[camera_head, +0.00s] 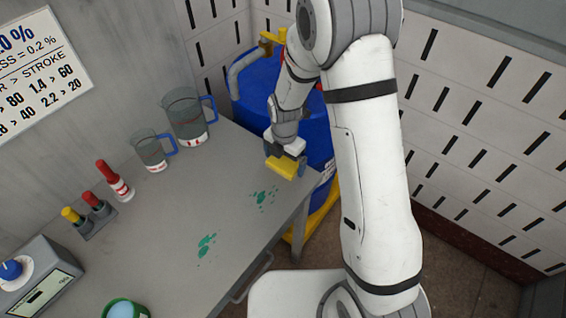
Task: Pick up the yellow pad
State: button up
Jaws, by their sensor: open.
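The yellow pad (281,170) is a small block at the far right corner of the grey table (165,215). My gripper (286,160) points down at the pad, with its fingers open on either side of it. The gripper body covers the pad's far edge. I cannot tell whether the fingers touch the pad, or whether the pad rests flat on the table.
Two clear jugs with blue handles, the larger (186,118) and the smaller (150,150), stand along the back wall. A blue drum (258,92) is behind the table corner. Green splashes (206,243) mark the otherwise clear table middle.

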aim_at(284, 162)
jog(key=c, duration=0.7)
notch_tip(284, 162, up, 10)
jog(key=b, duration=0.1)
jog(key=shift+b, duration=0.35)
